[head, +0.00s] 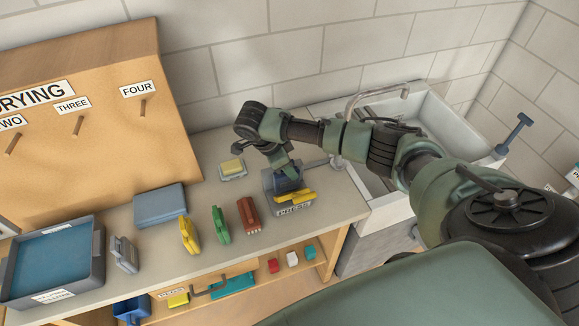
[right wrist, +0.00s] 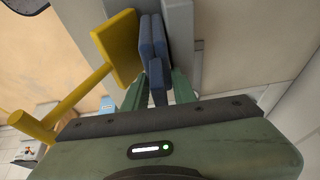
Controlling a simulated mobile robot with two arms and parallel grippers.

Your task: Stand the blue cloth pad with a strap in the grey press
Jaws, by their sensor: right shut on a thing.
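The grey press (head: 268,186) stands near the right end of the bench, with a yellow plate and handle (head: 296,196) at its front and the label PRESS below. My right gripper (head: 289,171) is above the press, pointing down. In the right wrist view its green fingers (right wrist: 158,92) are shut on the blue cloth pad (right wrist: 148,48), with the strap between them. The pad is upright between the yellow plate (right wrist: 122,48) and the press's grey body (right wrist: 183,30). I cannot tell whether its lower edge rests on the press. My left gripper is not in view.
A sink (head: 440,128) with a tap is right of the press. A soap dish (head: 233,175) stands behind left. Red (head: 249,214), green (head: 220,225) and yellow (head: 189,235) items stand left, then a blue-grey block (head: 160,206) and a tray (head: 98,262). A drying board (head: 100,110) leans behind.

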